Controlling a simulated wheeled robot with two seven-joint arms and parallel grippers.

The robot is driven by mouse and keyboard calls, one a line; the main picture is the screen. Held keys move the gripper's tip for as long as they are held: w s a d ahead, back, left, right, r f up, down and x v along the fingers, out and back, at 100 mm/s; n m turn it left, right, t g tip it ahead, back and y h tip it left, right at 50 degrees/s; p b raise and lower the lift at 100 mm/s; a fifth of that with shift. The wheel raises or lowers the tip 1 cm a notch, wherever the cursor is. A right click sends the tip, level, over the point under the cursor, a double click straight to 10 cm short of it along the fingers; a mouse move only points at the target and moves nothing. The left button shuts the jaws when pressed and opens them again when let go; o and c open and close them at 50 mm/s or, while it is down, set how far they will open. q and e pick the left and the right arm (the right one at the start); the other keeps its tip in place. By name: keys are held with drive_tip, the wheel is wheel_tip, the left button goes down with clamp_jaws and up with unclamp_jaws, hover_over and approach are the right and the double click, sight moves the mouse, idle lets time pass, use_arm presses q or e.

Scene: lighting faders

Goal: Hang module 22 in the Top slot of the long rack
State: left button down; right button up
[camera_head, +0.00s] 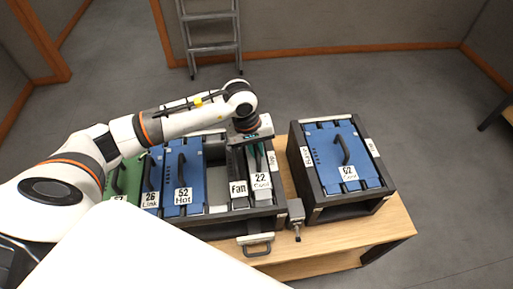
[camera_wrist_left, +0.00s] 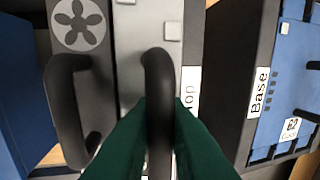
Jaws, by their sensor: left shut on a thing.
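Module 22 (camera_head: 261,181), a narrow grey unit with a black handle and a white "22" label, is at the right end of the long rack (camera_head: 236,222), beside the "Fan" unit (camera_head: 238,189). My left gripper (camera_head: 257,150) is over it. In the left wrist view, the green fingers (camera_wrist_left: 160,125) are shut on the handle (camera_wrist_left: 158,75) of module 22. A partly hidden label ending in "op" (camera_wrist_left: 190,92) is on the rack edge just right of the module. I cannot tell whether the module is fully seated. My right gripper is not in view.
A smaller rack (camera_head: 340,205) with a blue module (camera_head: 343,150) stands right. A grey fitting (camera_head: 296,212) is between them.

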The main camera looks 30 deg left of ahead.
use_arm(q)
drive_tip(key=shift+r+b, duration=0.1)
drive_tip(key=shift+b, duration=0.2)
idle(0.4)
drive_tip(key=shift+f+b, duration=1.3)
drive_tip(key=shift+b, duration=0.05)
drive_tip(key=c, duration=1.3)
unclamp_jaws()
drive_tip(key=shift+c, duration=0.2)
drive_tip(key=shift+s+f, duration=0.1)
wheel_tip(320, 180, up, 12)
drive_tip(key=s+a+b, duration=0.1)
drive_tip(key=a+b, duration=0.1)
wheel_tip(320, 180, up, 7)
drive_tip(key=p, duration=0.4)
hover_over(249, 158)
drive_tip(key=shift+s, duration=0.15)
